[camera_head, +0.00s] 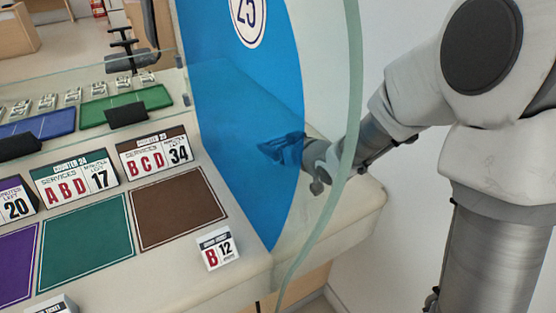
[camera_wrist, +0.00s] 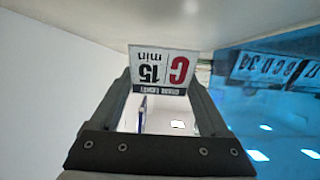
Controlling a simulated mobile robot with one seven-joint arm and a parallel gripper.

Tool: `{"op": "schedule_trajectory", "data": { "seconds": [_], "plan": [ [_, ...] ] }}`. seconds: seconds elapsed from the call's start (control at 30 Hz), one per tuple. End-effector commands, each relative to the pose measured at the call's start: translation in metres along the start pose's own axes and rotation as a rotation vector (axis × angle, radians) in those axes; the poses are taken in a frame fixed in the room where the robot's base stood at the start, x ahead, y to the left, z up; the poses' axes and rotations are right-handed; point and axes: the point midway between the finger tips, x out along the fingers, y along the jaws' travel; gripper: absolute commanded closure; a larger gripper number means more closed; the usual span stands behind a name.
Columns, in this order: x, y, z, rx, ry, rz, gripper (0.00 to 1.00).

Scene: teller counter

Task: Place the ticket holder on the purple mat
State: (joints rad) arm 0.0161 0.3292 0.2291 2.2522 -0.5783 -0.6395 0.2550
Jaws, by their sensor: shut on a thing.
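My gripper (camera_head: 283,147) is behind the blue part of the curved glass screen in the head view, above the right end of the counter. In the wrist view my gripper (camera_wrist: 163,88) is shut on a white ticket holder (camera_wrist: 163,68) with a red C and a black 15 min, which appears upside down between the fingertips. I cannot make out this holder in the head view, through the blue glass. The purple mat (camera_head: 14,268) lies on the counter at the far left of the head view, partly cut off by the frame edge.
A teal mat (camera_head: 86,240) and a brown mat (camera_head: 180,208) lie right of the purple one, with service signs (camera_head: 76,178) behind. A B 12 ticket holder (camera_head: 218,249) stands near the front edge; another (camera_head: 58,305) is cut off below. The glass screen (camera_head: 350,120) stands between.

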Motion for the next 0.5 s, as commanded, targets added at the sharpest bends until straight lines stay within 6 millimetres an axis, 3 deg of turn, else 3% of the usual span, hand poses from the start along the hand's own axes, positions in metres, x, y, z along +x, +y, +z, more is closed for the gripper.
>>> {"op": "schedule_trajectory", "data": {
  "seconds": [0.23,0.5],
  "plan": [
    [0.014,0.000,0.035,0.001,-0.002,0.000,0.77],
    [0.014,0.001,0.034,0.000,0.000,0.001,0.77]
  ]
}}
